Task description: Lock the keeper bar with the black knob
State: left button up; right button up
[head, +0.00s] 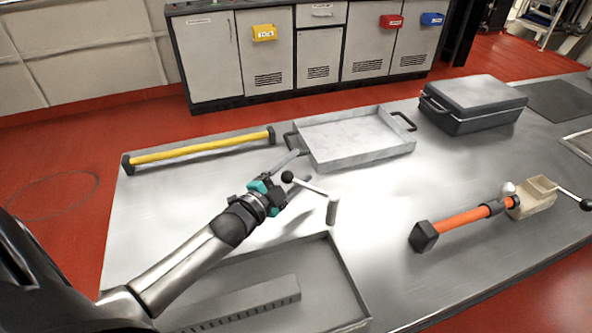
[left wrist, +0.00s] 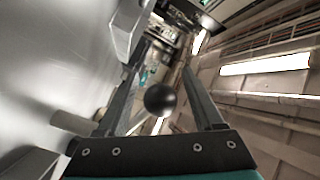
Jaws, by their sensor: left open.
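A black ball knob (head: 288,176) sits at the end of a pale bar (head: 312,187), which runs to a short upright post (head: 332,211) on the table. I take this bar to be the keeper bar. My left gripper (head: 297,171) comes in from the left and is open at the knob. In the left wrist view the knob (left wrist: 160,99) shows between the two spread fingers (left wrist: 167,58), with gaps on both sides. A second black knob (head: 586,204) is on a lever by a beige block (head: 538,198) at the right. My right gripper is not in view.
A grey tray (head: 351,270) with a slotted strip lies under my left arm. A yellow bar (head: 200,148), a pale handled tray (head: 365,158) and a dark case (head: 475,121) are farther back. An orange-handled tool (head: 460,221) lies at the right. The table between is clear.

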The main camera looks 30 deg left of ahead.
pick_arm(q)
grip_shut()
dwell(0.6)
dwell(0.9)
